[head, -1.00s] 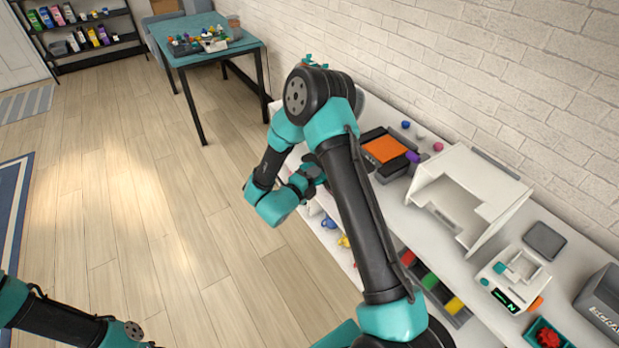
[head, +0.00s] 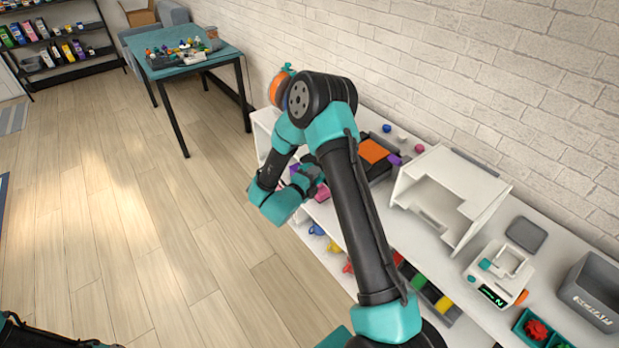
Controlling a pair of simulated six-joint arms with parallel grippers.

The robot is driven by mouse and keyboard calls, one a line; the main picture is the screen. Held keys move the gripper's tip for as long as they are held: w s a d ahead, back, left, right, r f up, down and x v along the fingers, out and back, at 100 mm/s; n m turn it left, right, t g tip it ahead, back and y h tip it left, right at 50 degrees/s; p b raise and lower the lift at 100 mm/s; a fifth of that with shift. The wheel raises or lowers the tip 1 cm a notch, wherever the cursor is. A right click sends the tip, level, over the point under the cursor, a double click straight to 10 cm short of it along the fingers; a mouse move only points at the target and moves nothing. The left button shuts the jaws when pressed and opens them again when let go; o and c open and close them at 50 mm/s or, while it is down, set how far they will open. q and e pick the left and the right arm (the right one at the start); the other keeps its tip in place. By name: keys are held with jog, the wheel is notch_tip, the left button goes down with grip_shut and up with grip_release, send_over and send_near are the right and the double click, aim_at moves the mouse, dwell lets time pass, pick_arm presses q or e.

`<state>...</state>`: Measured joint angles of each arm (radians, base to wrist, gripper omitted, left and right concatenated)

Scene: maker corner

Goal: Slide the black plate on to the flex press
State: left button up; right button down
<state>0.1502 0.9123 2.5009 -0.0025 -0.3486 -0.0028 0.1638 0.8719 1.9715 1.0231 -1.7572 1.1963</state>
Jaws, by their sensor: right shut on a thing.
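My right gripper (head: 312,180) is at the left end of the bench, partly hidden by my own arm. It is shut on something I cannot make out. A dark unit with an orange top (head: 374,152) sits on the bench to the right of the gripper, partly behind my arm; it may be the flex press. I cannot make out the black plate for certain. A flat dark grey square (head: 524,233) lies on the bench right of the white open housing. My left gripper is out of the picture; only part of that arm shows at the bottom left.
The white open housing (head: 455,190) and a white device with a green display (head: 498,275) stand on the bench. A grey bin (head: 595,295) and a teal tray with red items are at the right. Coloured bins and small items fill the shelf below. The floor is clear.

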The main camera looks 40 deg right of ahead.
jog(key=shift+s+d, duration=0.1)
jog(key=shift+d, duration=7.4)
jog(key=shift+d+f, duration=0.15)
jog(key=shift+f, duration=1.15)
jog(key=c, duration=0.9)
grip_release()
jog(key=shift+o, duration=0.4)
jog(key=o, duration=0.8)
jog(key=shift+f, duration=0.6)
